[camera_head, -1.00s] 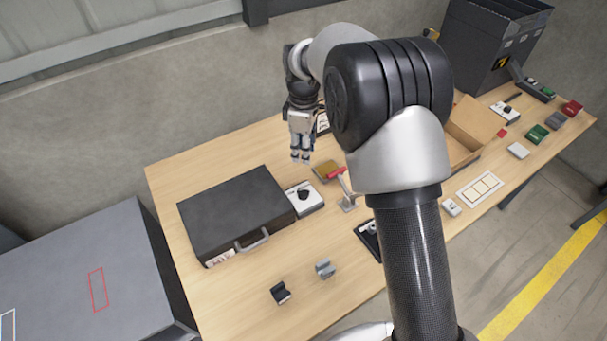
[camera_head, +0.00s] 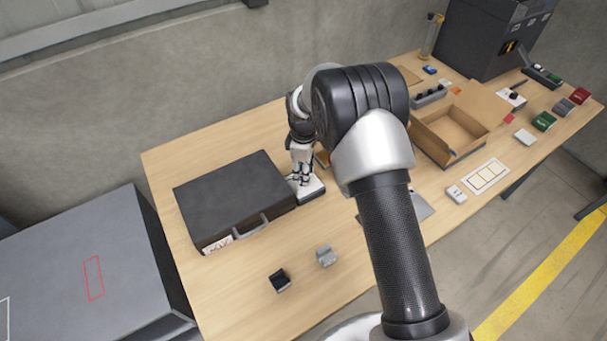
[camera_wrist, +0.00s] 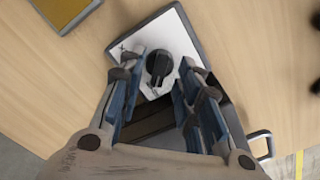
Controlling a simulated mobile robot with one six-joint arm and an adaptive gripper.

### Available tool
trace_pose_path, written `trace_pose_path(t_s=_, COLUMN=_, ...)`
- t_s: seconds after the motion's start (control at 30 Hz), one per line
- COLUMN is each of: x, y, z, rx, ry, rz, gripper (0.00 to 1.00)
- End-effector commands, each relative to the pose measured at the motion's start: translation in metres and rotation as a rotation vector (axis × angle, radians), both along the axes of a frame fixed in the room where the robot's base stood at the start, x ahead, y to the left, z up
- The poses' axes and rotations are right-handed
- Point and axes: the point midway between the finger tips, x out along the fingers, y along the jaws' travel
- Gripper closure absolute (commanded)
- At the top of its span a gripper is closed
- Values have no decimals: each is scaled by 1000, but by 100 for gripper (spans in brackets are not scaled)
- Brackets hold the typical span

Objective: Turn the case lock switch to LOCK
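The case lock switch is a black rotary knob (camera_wrist: 159,64) on a white plate (camera_wrist: 172,30), seen in the wrist view between my gripper's fingers. My gripper (camera_wrist: 158,82) is open, with one finger on each side of the knob and a gap to it on both sides. In the head view my gripper (camera_head: 303,180) points down over the white switch box (camera_head: 312,191) and hides the knob. The black case (camera_head: 235,200) lies closed just left of the switch box, its handle towards the front. The knob's pointer direction and any lettering are too small to read.
A yellow-topped block (camera_wrist: 62,8) lies near the switch plate. An open cardboard box (camera_head: 455,125) stands to the right. Two small holders, one black (camera_head: 280,281) and one grey (camera_head: 326,256), sit at the front. Bare table lies between them and the case.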

Motion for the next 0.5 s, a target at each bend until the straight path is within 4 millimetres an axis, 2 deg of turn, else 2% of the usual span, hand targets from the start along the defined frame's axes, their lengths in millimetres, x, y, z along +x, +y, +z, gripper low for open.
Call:
trace_pose_path(t_s=0.1, x=0, y=0, z=-7, rx=1, ry=-1, rz=0, gripper=68)
trace_pose_path(t_s=0.37, x=1, y=0, z=-8, rx=1, ry=-2, rz=0, gripper=68)
trace_pose_path(t_s=0.5, x=0, y=0, z=-8, rx=1, ry=-1, rz=0, gripper=76)
